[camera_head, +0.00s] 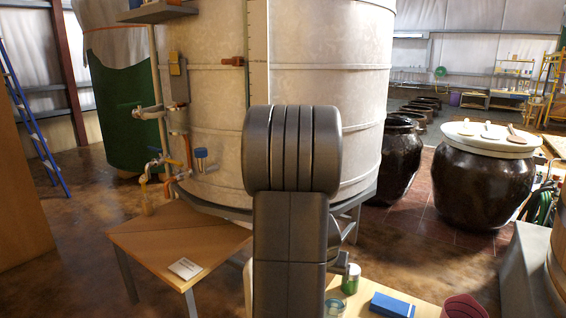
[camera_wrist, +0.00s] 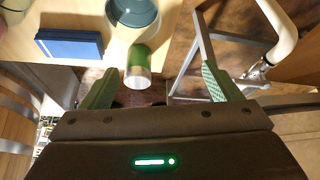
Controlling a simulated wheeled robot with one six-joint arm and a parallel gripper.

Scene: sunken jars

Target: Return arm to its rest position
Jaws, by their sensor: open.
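My arm stands raised in the middle of the head view, its dark links covering part of the big tank behind. My gripper (camera_wrist: 159,67) shows in the wrist view with its two green-padded fingers spread wide. Nothing is held between them. A green can with a pale lid (camera_wrist: 138,72) appears beyond the fingers, near the table edge and apart from them. It also shows in the head view (camera_head: 351,279), just right of my arm. My gripper is mostly hidden behind my arm in the head view.
A light table (camera_head: 424,310) bears the can, a blue box (camera_head: 392,305), a glass container (camera_head: 335,307) and a dark red item (camera_head: 464,307). A wooden table (camera_head: 205,243) with a white card stands left. The tank (camera_head: 205,90) is close behind. Dark jars (camera_head: 478,190) stand right.

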